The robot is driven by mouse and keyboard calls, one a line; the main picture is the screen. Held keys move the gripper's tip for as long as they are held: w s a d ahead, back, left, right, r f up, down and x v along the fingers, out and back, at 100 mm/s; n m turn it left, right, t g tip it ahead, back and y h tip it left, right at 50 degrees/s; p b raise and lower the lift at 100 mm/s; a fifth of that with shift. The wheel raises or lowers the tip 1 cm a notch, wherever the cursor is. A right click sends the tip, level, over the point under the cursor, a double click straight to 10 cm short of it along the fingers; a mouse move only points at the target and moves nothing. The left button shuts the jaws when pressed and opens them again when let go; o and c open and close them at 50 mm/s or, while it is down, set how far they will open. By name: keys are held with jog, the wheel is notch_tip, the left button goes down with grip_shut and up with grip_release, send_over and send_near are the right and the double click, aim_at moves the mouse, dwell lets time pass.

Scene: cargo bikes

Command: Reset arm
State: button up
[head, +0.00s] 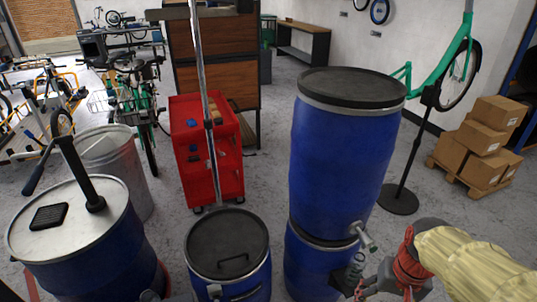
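My gripper (362,285) is at the lower right in the head view, at the end of my arm. It is in front of and to the right of the stacked blue barrels. Its fingers are small, dark and partly cut off by the bottom edge, so I cannot tell whether they are open or shut. I see nothing clearly held. The upper blue barrel (340,150) has a black lid and a tap (365,237) close above my gripper. The lower blue barrel (312,265) stands under it. I cannot tell whether my gripper touches either barrel.
A short blue barrel (228,255) and a larger barrel with a hand pump (80,235) stand at front left. A red tool cart (207,150), a green bike on a stand (440,70) and cardboard boxes (482,140) are behind. Bare floor shows between the stand and boxes.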

jog(key=s+a+r+n+t, duration=0.1)
jog(key=a+r+n+t, duration=0.1)
jog(key=r, duration=0.4)
jog(key=s+a+r+n+t, duration=0.1)
jog(key=a+r+t, duration=0.2)
jog(key=a+r, duration=0.2)
jog(key=shift+s+a+r+n, duration=0.2)
jog(key=shift+s+r+n, duration=0.2)
jog(key=shift+r, duration=0.05)
